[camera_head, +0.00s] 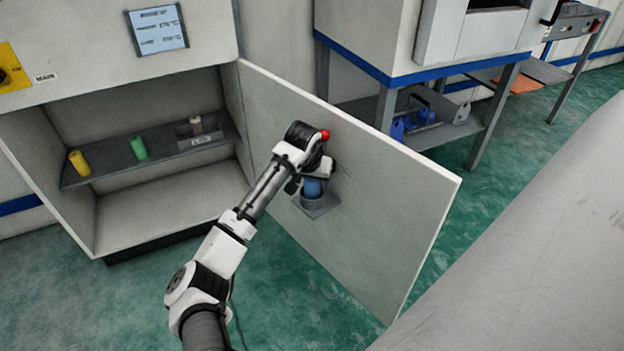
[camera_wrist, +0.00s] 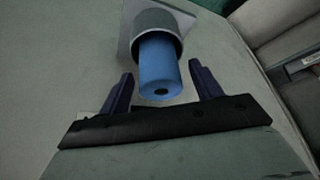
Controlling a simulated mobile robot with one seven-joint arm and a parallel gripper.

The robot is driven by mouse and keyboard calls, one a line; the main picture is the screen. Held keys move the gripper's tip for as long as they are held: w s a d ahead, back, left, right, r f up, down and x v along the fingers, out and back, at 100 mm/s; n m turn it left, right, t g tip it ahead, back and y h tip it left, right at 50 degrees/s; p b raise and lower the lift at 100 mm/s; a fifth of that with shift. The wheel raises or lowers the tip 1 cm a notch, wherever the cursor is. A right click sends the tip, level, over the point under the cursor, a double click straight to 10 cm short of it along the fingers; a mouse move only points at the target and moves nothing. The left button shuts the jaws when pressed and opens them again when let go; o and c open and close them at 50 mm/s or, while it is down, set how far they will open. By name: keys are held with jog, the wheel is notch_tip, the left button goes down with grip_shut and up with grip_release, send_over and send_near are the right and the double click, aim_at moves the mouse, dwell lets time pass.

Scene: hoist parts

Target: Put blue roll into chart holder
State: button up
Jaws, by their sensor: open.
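The blue roll (camera_head: 313,188) stands in the chart holder (camera_head: 321,207), a grey bracket on the inner face of the open cabinet door. In the wrist view the blue roll (camera_wrist: 160,72) sits partly inside the round grey cup of the chart holder (camera_wrist: 158,20), with its near end sticking out. My gripper (camera_wrist: 158,80) is open, with one dark finger on each side of the roll's protruding end and gaps visible on both sides. In the head view my wrist hides the roll's upper part and the fingers.
The open cabinet door (camera_head: 390,190) stands out from the cabinet. The cabinet shelf (camera_head: 105,170) holds a yellow roll (camera_head: 79,163), a green roll (camera_head: 138,147) and a small grey box (camera_head: 198,141). A bench (camera_head: 440,75) stands behind the door. Green floor shows below.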

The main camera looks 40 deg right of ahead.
jog(key=shift+r, duration=0.1)
jog(key=shift+r, duration=0.2)
jog(key=v, duration=1.2)
jog(key=shift+r, duration=0.3)
